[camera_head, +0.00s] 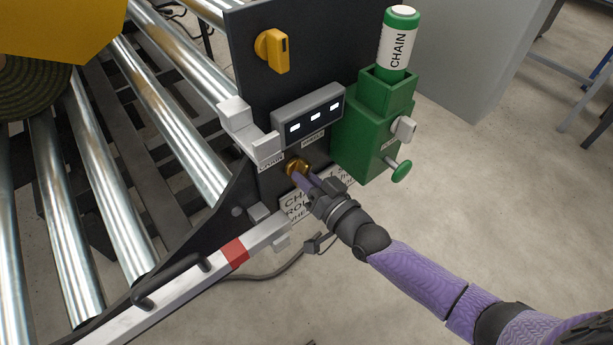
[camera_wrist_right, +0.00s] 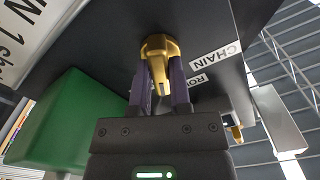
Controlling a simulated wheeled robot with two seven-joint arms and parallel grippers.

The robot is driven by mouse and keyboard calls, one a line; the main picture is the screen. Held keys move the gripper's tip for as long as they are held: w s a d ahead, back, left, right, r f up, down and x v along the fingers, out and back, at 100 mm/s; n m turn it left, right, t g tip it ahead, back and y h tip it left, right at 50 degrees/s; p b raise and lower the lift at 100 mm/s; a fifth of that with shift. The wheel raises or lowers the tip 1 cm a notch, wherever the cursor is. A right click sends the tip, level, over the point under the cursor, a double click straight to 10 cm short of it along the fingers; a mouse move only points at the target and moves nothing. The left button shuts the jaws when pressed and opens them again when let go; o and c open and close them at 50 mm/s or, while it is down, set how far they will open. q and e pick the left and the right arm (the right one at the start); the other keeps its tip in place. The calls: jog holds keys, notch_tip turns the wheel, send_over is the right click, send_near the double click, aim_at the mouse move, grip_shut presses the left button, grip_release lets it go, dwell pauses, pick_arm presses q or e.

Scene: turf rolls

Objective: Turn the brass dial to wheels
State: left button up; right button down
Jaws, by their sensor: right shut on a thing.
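The brass dial (camera_head: 294,165) is on the dark panel, below the grey box with small lit windows. My right gripper (camera_head: 304,178) reaches it from the lower right and is shut on the dial's grip. In the right wrist view the dial (camera_wrist_right: 160,46) sits between the two purple fingers (camera_wrist_right: 160,82), its raised bar held between them. Small white labels lie around the dial; a label (camera_wrist_right: 216,62) in the wrist view reads CHAIN. In the head view the gripper partly hides the dial, and I cannot tell which label it points to. My left gripper is not in view.
A green box (camera_head: 372,125) with a CHAIN-marked cylinder and a green knob (camera_head: 401,171) stands right of the dial. A yellow knob (camera_head: 273,49) is above. A white bar with a red band (camera_head: 234,253) and steel rollers (camera_head: 165,110) lie left.

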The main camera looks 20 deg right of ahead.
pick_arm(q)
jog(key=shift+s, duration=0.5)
pick_arm(e)
jog(key=m, duration=0.3)
jog(key=shift+m, duration=0.4)
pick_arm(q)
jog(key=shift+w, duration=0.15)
pick_arm(e)
jog(key=c, duration=0.6)
grip_release()
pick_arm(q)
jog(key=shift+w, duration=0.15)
pick_arm(e)
jog(key=shift+o, duration=0.2)
